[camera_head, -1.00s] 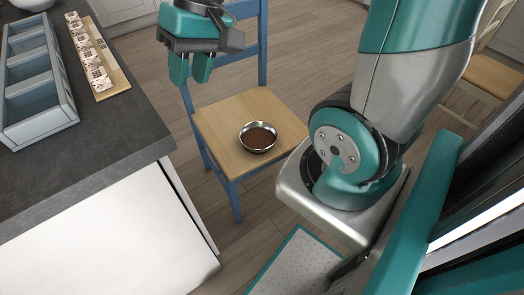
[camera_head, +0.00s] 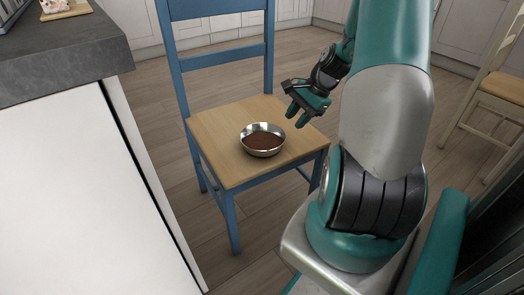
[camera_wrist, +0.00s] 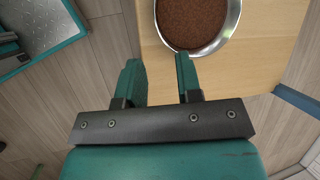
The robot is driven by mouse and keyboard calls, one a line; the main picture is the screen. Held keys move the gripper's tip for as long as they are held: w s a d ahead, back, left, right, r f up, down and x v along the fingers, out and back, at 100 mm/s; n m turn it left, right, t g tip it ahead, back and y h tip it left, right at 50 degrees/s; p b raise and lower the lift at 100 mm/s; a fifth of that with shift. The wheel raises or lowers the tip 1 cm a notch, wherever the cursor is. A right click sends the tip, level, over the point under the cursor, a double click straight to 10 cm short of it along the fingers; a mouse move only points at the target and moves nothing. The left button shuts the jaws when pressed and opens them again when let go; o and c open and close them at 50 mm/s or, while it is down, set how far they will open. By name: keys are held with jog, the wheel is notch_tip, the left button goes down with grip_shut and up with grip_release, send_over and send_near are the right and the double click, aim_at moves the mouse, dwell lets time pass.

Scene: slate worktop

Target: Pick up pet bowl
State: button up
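The pet bowl (camera_head: 262,140) is a shiny metal bowl with brown food in it. It sits upright on the wooden seat of a blue chair (camera_head: 216,128). My gripper (camera_head: 296,119) is above the right part of the seat, to the right of the bowl and apart from it. In the wrist view the bowl (camera_wrist: 212,45) shows at the top, partly cut off by the frame edge. There my gripper (camera_wrist: 160,72) has its two fingers apart with nothing between them, and the bowl lies beyond the fingertips.
The slate worktop (camera_head: 70,55) with a white cabinet front stands at the left. The chair's blue backrest (camera_head: 222,55) rises behind the bowl. Another chair (camera_head: 494,90) is at the far right. The wooden floor around the seat is clear.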

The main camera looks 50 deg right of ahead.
jog(key=b+x, duration=0.6)
jog(key=x, duration=0.6)
jog(key=shift+w, duration=0.25)
jog(key=shift+r, duration=0.1)
grip_shut()
